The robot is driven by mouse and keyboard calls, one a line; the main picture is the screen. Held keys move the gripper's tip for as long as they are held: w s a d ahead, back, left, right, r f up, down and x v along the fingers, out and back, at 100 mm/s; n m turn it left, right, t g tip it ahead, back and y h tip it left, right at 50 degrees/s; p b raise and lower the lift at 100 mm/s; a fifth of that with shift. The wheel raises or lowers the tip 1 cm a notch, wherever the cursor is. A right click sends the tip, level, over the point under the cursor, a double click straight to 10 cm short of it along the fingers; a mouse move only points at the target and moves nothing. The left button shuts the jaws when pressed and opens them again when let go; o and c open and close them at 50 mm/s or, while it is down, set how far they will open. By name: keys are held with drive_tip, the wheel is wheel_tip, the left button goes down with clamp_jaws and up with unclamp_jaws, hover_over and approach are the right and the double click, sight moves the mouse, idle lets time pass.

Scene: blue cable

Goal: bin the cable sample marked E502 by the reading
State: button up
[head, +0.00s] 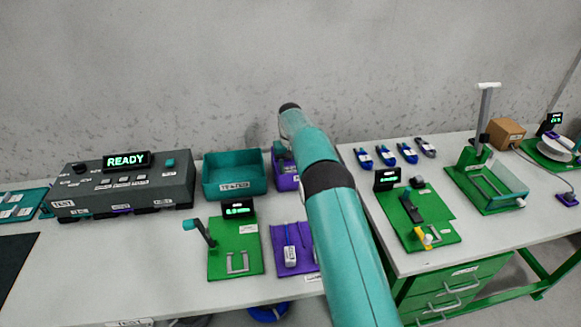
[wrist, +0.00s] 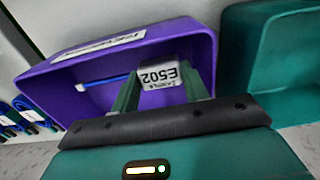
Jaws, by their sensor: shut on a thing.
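In the wrist view, my gripper (wrist: 162,92) is shut on the white tag of the cable sample marked E502 (wrist: 162,78). Its thin blue cable (wrist: 104,80) sticks out to the left. The sample is over or inside the open purple bin (wrist: 205,50); I cannot tell whether it touches the floor or walls. In the head view this purple bin (head: 285,182) is partly hidden by my arm, and the sample and fingers cannot be made out. A teal bin (head: 235,178) stands just left of it; it shows at right in the wrist view (wrist: 283,62).
A dark unit reading READY (head: 125,187) stands at left. A green test stand (head: 235,250) with a lit display and a purple tray (head: 292,262) holding a tagged piece are in front. Several blue cable pieces (head: 381,155) lie at right, near another green fixture (head: 418,225).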

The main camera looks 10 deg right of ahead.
drive_tip(key=shift+f, duration=1.5)
idle(1.3)
drive_tip(key=o, duration=1.1)
drive_tip(key=shift+r, duration=0.15)
drive_tip(key=shift+a+r, duration=0.1)
drive_tip(key=shift+r, duration=5.8)
